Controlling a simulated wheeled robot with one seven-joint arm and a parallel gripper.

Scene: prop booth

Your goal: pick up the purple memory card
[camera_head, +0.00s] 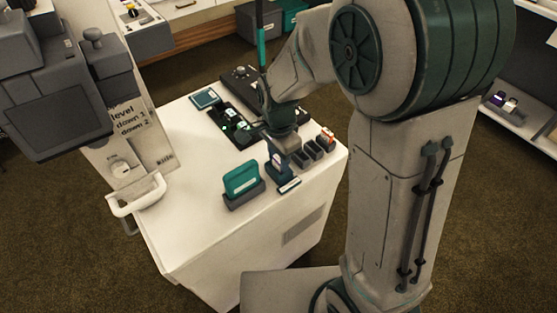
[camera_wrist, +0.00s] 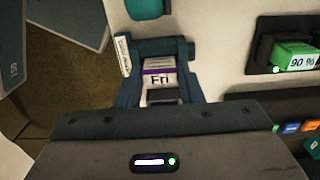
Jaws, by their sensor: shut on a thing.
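The memory card (camera_wrist: 159,79), white with a purple band and the word "Fri", sits between the two fingers of my gripper (camera_wrist: 158,62) in the wrist view. My gripper is shut on it. In the head view my gripper (camera_head: 279,166) points down over the front part of the white counter (camera_head: 210,165). The card cannot be made out clearly there. The wrist view does not clearly show whether the card is clear of the surface under it.
A teal card in a grey holder (camera_head: 243,185) stands just left of my gripper. Dark slots (camera_head: 312,151) with small coloured items are to the right. A black device with a green light (camera_head: 231,124) lies behind. The counter's front left is clear.

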